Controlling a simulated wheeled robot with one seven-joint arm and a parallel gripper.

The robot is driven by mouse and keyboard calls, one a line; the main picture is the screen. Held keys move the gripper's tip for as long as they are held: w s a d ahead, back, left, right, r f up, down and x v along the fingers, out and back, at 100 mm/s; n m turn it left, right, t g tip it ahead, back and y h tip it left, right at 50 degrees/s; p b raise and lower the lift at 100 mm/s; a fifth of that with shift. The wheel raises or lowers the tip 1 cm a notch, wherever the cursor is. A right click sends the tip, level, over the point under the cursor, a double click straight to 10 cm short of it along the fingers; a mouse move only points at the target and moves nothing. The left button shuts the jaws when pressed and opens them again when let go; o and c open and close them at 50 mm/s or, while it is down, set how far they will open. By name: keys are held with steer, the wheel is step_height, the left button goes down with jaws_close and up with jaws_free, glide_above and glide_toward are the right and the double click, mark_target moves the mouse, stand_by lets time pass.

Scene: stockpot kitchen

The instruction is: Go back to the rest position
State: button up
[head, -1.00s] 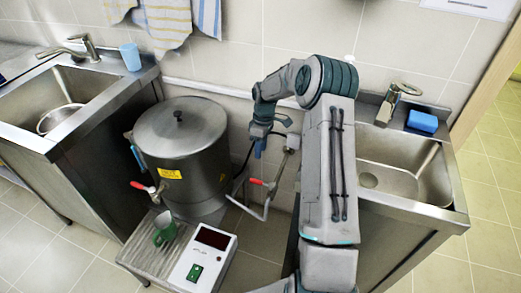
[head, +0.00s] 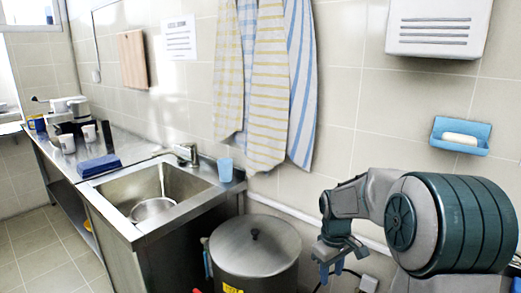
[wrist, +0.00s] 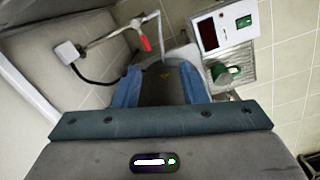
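My gripper (head: 326,268) hangs at the lower right of the head view, to the right of the steel stockpot (head: 256,248) and in front of the tiled wall. In the wrist view its two blue fingers (wrist: 160,88) stand well apart. I see nothing gripped between them. My arm is bent, with its large joint at the right edge of the head view. The pot's lid is on, and its lower body is cut off by the frame.
A sink (head: 158,196) holding a metal bowl stands left of the pot. Towels (head: 268,90) hang above. A soap dish (head: 460,136) is on the wall.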

steer(key=s+a+r+m+t+p, duration=0.1)
steer(key=s+r, duration=0.4)
steer(key=s, duration=0.6)
steer(key=s+a+r+m+t+p, duration=0.2)
steer(key=s+r+m, duration=0.3)
steer(key=s, duration=0.6)
steer(key=shift+a+r+m+y+p, duration=0.3)
steer(key=shift+a+r+m+p, duration=0.15)
steer(key=shift+r, duration=0.2)
jaws_close()
steer(key=w+d+f+m+h+b, duration=0.1)
steer(key=w+d+f+m+b, duration=0.2)
steer(key=w+f+b, duration=0.75)
steer(key=w+d+f+m+b, duration=0.2)
steer(key=w+f+b, duration=0.6)
steer(key=w+f, duration=0.4)
steer(key=w+d+f+m+h+b, duration=0.1)
steer(key=w+d+f+m+b, duration=0.2)
steer(key=w+f+b, duration=0.85)
step_height(320, 180, down, 11)
steer(key=d, duration=0.2)
steer(key=shift+n, duration=0.25)
steer(key=shift+s+a+r+b, duration=0.3)
steer(key=shift+s+a+r, duration=0.15)
steer(key=shift+s+a, duration=0.3)
steer(key=shift+s+a+r+b, duration=0.3)
steer(key=shift+s+a+r, duration=0.15)
steer(key=shift+s+a, duration=0.3)
